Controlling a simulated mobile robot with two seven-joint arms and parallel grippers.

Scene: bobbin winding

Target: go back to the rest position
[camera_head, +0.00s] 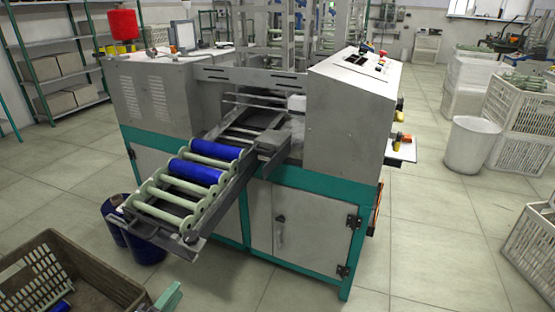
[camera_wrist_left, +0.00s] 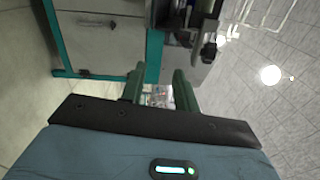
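My left gripper (camera_head: 168,299) shows only as a light green finger piece at the bottom edge of the head view, beside the dark crate. In the left wrist view its two green fingers (camera_wrist_left: 160,88) stand apart with nothing held between them. The winding machine (camera_head: 345,125) stands in the middle of the head view. Its sloping rack (camera_head: 192,240) of pale green rollers carries blue bobbins (camera_head: 196,171), and the gripper is below and apart from it. My right gripper is in neither view.
A brown crate (camera_head: 98,262) with a blue bobbin (camera_head: 60,306) in it is at the lower left. A blue bin (camera_head: 146,249) stands under the rack. White crates (camera_head: 519,108) and a white bin (camera_head: 469,143) are at the right.

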